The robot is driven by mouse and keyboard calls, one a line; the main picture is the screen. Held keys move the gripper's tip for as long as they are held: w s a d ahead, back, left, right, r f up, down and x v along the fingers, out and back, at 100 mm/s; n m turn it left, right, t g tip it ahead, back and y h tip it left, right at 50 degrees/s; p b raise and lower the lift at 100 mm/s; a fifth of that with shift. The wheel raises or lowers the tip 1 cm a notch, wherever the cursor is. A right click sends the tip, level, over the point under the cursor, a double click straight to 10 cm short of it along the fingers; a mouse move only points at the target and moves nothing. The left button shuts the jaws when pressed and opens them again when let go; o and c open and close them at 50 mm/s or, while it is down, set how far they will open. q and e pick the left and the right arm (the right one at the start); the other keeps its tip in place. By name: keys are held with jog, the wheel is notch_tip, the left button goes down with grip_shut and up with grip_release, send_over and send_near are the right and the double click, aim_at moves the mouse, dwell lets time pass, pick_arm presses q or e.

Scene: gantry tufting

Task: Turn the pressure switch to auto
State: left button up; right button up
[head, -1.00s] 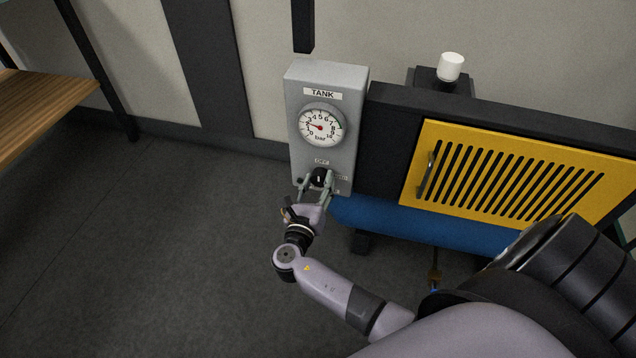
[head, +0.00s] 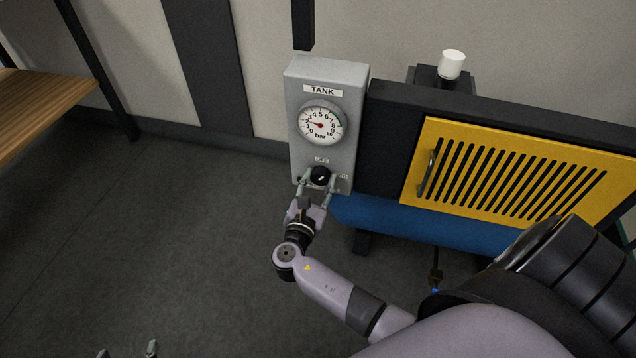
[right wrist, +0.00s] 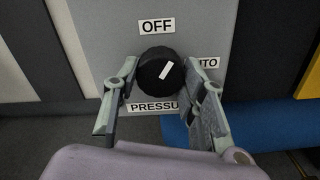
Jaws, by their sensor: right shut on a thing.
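The pressure switch is a round black knob (head: 320,176) on the grey TANK box (head: 295,120); it also shows in the right wrist view (right wrist: 155,75). Its white mark points up and to the right, between the OFF label (right wrist: 156,26) above and the partly covered AUTO label (right wrist: 208,63) at right. My right gripper (head: 317,184) is shut on the knob, one finger on each side; the fingers also show in the right wrist view (right wrist: 162,80). Two fingertips of my left gripper (head: 127,352) show apart at the bottom edge, with nothing seen between them.
A pressure gauge (head: 320,122) sits above the knob, its red needle at the left. A yellow slatted panel (head: 410,185) and a blue tank (head: 385,219) are right of the box. A wooden shelf (head: 40,100) stands far left. The floor between is clear.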

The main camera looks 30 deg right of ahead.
jog(key=m+b, duration=0.1)
jog(key=m, duration=0.3)
jog(key=shift+f+m+b, duration=0.15)
jog(key=shift+m+b, duration=0.15)
jog(key=shift+b, duration=0.1)
pick_arm(q)
jog(key=w+d+r+t+h+b, duration=0.1)
jog(key=w+d+r+t, duration=0.1)
jog(key=w+r+t, duration=0.3)
jog(key=w+d+r+t+h+b, duration=0.1)
jog(key=w+d+r+t, duration=0.1)
jog(key=r+t, duration=0.35)
pick_arm(e)
jog(key=m, duration=0.2)
jog(key=shift+m, duration=0.4)
jog(key=shift+m+b, duration=0.4)
jog(key=shift+m, duration=0.7)
jog(key=shift+m+b, duration=0.5)
jog(key=shift+m, duration=0.3)
pick_arm(q)
jog(key=s+r+t+h, duration=0.3)
jog(key=r+t, duration=0.2)
jog(key=r, duration=0.8)
jog(key=shift+d+r+m, duration=0.15)
jog(key=shift+m, duration=0.25)
pick_arm(e)
jog(key=shift+m, duration=0.3)
pick_arm(q)
jog(key=shift+s+t, duration=0.1)
jog(key=shift+t, duration=0.15)
